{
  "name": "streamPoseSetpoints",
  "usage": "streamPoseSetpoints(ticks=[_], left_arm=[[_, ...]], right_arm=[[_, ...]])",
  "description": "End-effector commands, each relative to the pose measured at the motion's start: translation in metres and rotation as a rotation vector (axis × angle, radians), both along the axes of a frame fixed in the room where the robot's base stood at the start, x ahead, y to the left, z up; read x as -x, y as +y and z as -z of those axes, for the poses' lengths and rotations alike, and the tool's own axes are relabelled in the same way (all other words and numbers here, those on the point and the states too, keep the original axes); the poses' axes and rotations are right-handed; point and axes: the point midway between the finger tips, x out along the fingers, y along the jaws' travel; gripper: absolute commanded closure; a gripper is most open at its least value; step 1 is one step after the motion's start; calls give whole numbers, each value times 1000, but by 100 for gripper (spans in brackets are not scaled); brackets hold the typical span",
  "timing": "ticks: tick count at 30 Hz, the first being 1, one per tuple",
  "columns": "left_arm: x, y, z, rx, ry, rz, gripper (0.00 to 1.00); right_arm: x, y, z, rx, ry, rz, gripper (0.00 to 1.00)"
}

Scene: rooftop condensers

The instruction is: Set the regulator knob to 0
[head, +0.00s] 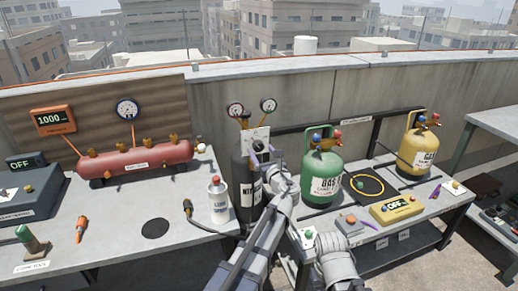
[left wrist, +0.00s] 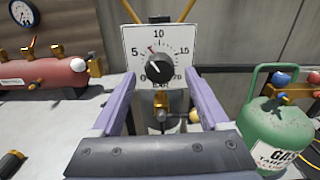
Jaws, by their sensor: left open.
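The regulator knob (left wrist: 155,68) is a round black knob on a white square dial plate (left wrist: 183,44) marked 0 to 20 BAR. A small red mark shows at its upper left, between 5 and 10; the exact setting is hard to read. In the head view the plate (head: 262,133) is on the dark nitrogen cylinder (head: 241,172), partly hidden by my gripper. My left gripper (head: 262,150) is open in front of the plate. In the left wrist view its purple fingers (left wrist: 160,80) stand to either side of the knob, with no visible contact.
Two gauges (head: 268,105) stand above the plate. A green gas cylinder (head: 322,170) is close on the right. A red manifold tank (head: 135,160) and a white bottle (head: 217,200) are on the left table. A yellow cylinder (head: 417,150) stands farther right.

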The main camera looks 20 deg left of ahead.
Motion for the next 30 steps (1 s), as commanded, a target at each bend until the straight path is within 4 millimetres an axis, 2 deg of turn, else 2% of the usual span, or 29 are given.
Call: streamPoseSetpoints(ticks=[1, 6, 15, 30], left_arm=[[-10, 6, 0, 0, 0, -2, 22], [-28, 18, 0, 1, -1, -1, 22], [-30, 21, 0, 1, 0, 0, 22], [-30, 20, 0, 1, 0, 0, 77]], right_arm=[[0, 0, 0, 0, 0, 0, 100], [0, 0, 0, 0, 0, 0, 100], [0, 0, 0, 0, 0, 0, 100], [0, 0, 0, 0, 0, 0, 100]])
